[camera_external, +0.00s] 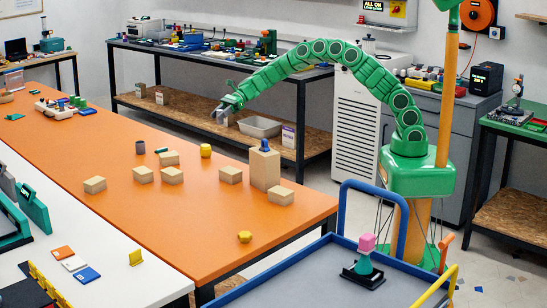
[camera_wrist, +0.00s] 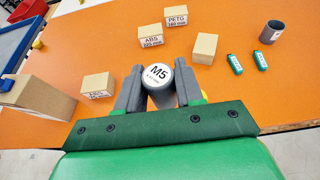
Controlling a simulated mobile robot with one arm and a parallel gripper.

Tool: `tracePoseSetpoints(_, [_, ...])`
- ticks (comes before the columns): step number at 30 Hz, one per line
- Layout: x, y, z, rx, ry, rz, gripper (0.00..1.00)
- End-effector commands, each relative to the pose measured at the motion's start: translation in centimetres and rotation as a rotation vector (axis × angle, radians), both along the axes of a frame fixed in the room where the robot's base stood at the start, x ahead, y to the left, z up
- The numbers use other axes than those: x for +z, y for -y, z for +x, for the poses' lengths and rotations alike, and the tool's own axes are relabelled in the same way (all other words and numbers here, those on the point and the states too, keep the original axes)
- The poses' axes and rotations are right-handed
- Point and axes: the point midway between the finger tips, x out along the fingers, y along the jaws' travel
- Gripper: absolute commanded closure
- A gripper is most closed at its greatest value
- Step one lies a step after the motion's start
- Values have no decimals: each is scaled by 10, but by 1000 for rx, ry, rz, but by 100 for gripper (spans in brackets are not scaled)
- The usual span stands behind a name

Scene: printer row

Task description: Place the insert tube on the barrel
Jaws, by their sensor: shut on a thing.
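My gripper (camera_wrist: 160,80) is shut on the insert tube (camera_wrist: 159,74), a grey tube with a white round end marked M5. In the external view my gripper (camera_external: 226,108) holds the tube (camera_external: 220,117) in the air past the far edge of the orange table. A yellow, barrel-shaped piece (camera_external: 206,150) stands on the table near that far edge, lower than and left of my gripper in the picture. It looks like the barrel. In the wrist view only a sliver of yellow (camera_wrist: 205,95) shows behind the right finger.
Several cardboard boxes (camera_external: 231,175) stand on the orange table (camera_external: 200,215). A tall box (camera_external: 265,170) with a blue thing on top stands right of the barrel. A blue-railed cart (camera_external: 320,275) stands at the front.

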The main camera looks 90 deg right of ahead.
Motion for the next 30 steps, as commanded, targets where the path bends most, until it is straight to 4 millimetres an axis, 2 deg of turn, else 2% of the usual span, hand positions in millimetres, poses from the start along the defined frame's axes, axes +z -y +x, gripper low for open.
tracePoseSetpoints(7, [-12,2,22,4,-2,0,96])
tracePoseSetpoints(18, [-41,7,46,0,-1,-1,96])
tracePoseSetpoints(24, [-56,7,57,2,-4,0,96])
tracePoseSetpoints(30, [-61,8,63,2,-1,1,96])
